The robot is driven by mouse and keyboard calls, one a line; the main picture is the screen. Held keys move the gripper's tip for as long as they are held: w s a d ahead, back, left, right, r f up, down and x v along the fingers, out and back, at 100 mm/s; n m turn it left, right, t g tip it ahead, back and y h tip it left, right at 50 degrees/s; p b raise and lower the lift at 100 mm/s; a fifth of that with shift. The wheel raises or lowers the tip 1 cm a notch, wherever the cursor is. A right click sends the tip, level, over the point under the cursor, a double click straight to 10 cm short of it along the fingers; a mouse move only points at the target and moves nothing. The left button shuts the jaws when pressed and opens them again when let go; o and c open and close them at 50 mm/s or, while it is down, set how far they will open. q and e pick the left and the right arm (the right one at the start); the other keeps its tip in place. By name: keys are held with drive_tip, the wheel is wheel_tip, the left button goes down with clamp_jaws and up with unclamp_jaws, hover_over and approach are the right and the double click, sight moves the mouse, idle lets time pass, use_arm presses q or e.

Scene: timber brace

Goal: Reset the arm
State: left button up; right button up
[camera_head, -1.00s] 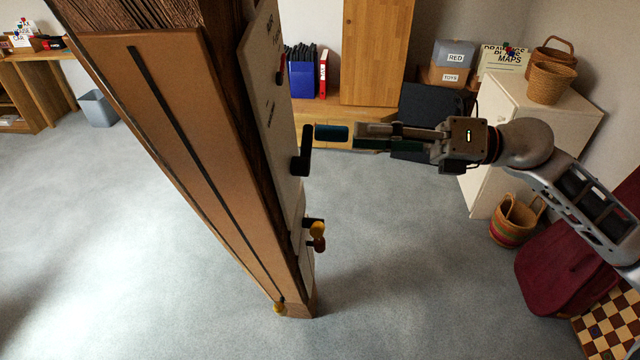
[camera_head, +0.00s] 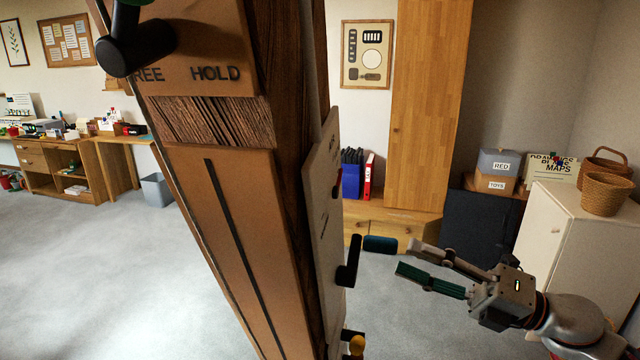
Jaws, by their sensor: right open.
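My right gripper (camera_head: 405,256) is open, its two fingers spread and pointing left. A second black lever (camera_head: 135,45) is at the top left of the post's front, by a plate (camera_head: 205,35) reading HOLD and a partly hidden word ending in REE. My left gripper is out of view.
A white cabinet (camera_head: 570,240) with baskets stands behind my right arm. A wooden cupboard (camera_head: 430,110) is at the back. Grey floor is clear at left.

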drive_tip(key=d+f+m+t+h, duration=0.2)
drive_tip(key=f+m+t+h, duration=0.3)
drive_tip(key=f+m, duration=0.65)
drive_tip(key=d+f+m+t+h, duration=0.2)
drive_tip(key=f+m+t+h, duration=0.3)
drive_tip(key=f+m, duration=0.65)
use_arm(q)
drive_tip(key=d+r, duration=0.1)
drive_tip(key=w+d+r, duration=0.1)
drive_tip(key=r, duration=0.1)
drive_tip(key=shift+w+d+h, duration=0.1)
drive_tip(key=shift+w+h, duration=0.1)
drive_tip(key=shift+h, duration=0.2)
use_arm(e)
drive_tip(key=s+f+m+g+h, duration=0.3)
drive_tip(key=s+f, duration=0.5)
drive_tip(key=f, duration=0.3)
drive_tip(key=s+f+m+g+h, duration=0.3)
drive_tip(key=s+f, duration=0.6)
drive_tip(key=f, duration=0.3)
drive_tip(key=a+m+g, duration=0.1)
drive_tip(key=m, duration=0.1)
drive_tip(key=shift+f+m+g, duration=0.2)
drive_tip(key=shift+m+g, duration=0.1)
